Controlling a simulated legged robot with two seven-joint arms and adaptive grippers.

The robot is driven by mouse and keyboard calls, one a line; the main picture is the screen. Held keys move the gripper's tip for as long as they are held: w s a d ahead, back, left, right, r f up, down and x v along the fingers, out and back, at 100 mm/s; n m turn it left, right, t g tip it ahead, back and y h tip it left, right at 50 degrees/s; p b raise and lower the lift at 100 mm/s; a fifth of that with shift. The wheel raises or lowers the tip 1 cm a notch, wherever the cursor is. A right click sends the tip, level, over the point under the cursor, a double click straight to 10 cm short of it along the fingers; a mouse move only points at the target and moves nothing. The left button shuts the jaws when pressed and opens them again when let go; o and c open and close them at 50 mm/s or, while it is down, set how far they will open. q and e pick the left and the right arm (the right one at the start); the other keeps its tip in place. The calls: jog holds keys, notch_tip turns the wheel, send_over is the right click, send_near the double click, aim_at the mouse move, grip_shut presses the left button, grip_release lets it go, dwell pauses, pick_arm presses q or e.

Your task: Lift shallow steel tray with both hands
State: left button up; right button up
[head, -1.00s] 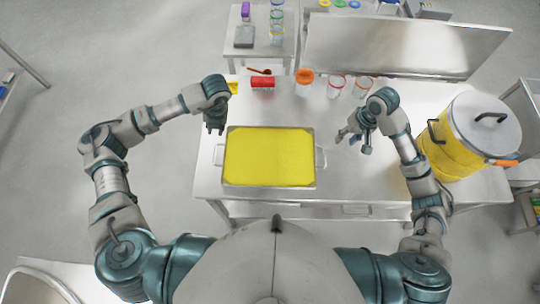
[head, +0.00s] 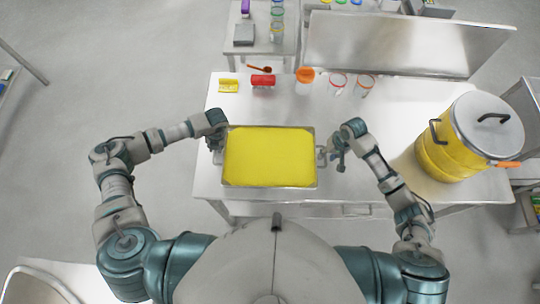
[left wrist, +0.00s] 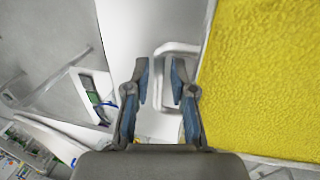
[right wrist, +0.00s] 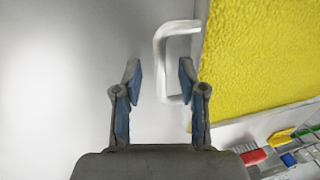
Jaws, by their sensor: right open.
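The shallow steel tray (head: 318,178) lies on the steel table and is filled with a yellow material (head: 268,156). It has a loop handle at each short side. My left gripper (head: 217,146) is at the left handle. In the left wrist view, its fingers (left wrist: 160,80) are apart, with the left handle (left wrist: 178,48) just beyond and partly between the tips. My right gripper (head: 331,156) is beside the right handle. In the right wrist view, its fingers (right wrist: 158,82) are open, and the right handle (right wrist: 160,60) lies just past the tips, towards the right finger.
A yellow drum with a steel lid (head: 452,140) stands on the table's right. Along the back are a yellow item (head: 228,86), a red item (head: 263,81), an orange-topped jar (head: 304,82) and two clear jars (head: 337,84). Bare table lies between tray and drum.

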pick_arm(q)
jog(key=shift+s+a+f, duration=0.1)
jog(key=shift+f, duration=0.4)
pick_arm(e)
jog(key=shift+s+a+f, duration=0.1)
jog(key=shift+f, duration=0.4)
pick_arm(q)
grip_shut()
pick_arm(e)
jog(key=c, duration=0.6)
grip_shut()
